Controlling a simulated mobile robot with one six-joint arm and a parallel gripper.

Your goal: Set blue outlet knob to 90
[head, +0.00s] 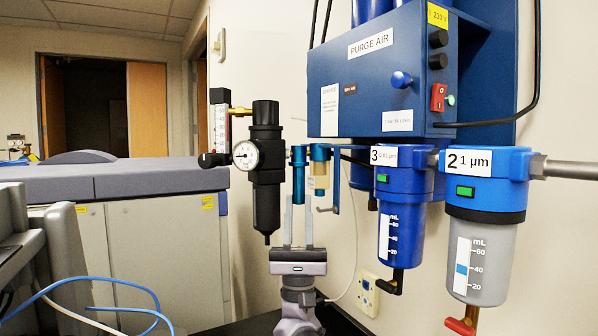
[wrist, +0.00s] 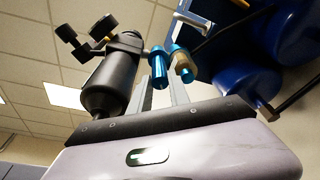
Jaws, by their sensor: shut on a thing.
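My gripper (head: 298,198) points upward below a slim metallic-blue cylinder (head: 298,165), its two pale fingers on either side of that cylinder's lower end. In the wrist view the fingertips (wrist: 164,82) also flank the slim blue cylinder (wrist: 160,65), and they are shut on it. A round blue knob (head: 401,79) sits on the blue PURGE AIR box, well away from my gripper. No label shows which blue part is the outlet knob, and no 90 mark is readable.
A black regulator (head: 266,180) with a gauge (head: 246,155) hangs close on the left. A small blue-topped filter with an amber bowl (head: 319,170) is close on the right. Blue filter 3 (head: 404,190) and grey-bowled filter 2 (head: 485,240) stand farther right. Blue hoses lie at lower left.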

